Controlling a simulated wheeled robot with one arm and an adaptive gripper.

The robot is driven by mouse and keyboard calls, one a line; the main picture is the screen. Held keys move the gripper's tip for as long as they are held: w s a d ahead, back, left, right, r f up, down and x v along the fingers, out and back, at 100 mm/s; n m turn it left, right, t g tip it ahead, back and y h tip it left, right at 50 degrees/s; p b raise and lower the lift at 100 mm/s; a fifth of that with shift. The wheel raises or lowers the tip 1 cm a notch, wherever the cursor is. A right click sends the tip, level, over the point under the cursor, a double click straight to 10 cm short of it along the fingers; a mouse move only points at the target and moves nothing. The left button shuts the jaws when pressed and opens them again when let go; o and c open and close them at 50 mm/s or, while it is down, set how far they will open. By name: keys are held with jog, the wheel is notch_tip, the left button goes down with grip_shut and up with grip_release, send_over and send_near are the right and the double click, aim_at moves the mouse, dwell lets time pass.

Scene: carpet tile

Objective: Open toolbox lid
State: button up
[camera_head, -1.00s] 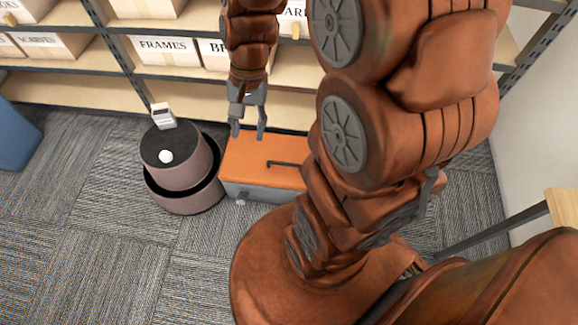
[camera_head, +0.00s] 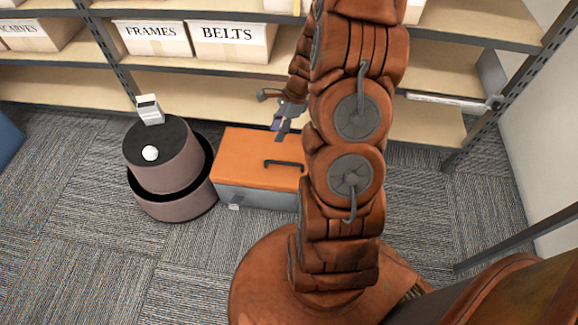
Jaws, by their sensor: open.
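The toolbox (camera_head: 257,190) stands on the carpet left of my arm's base, with a grey body and an orange lid (camera_head: 245,152). The lid is shut. A dark handle (camera_head: 284,163) lies on the lid's right part. My arm hides the toolbox's right end. My gripper (camera_head: 279,126) is above the lid's back right part, beside my arm, open and with nothing seen in it. It looks apart from the handle. Part of the gripper is hidden by my arm.
A round two-tier dark stand (camera_head: 168,178) with a white ball (camera_head: 150,153) and a small white box-like item (camera_head: 149,109) stands close left of the toolbox. Shelves with labelled boxes (camera_head: 234,42) run behind. The carpet in front is clear.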

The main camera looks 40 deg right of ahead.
jog(key=s+d+f+m+t+b, duration=0.1)
jog(key=d+f+m+b, duration=0.5)
jog(key=f, duration=0.8)
send_over(289, 160)
jog(key=s+a, duration=0.2)
jog(key=s, duration=0.1)
jog(key=shift+n, duration=0.4)
jog(key=shift+a+f+b, duration=0.2)
jog(key=shift+f+b, duration=0.15)
jog(key=shift+f, duration=3)
jog(key=shift+c, duration=0.3)
grip_shut()
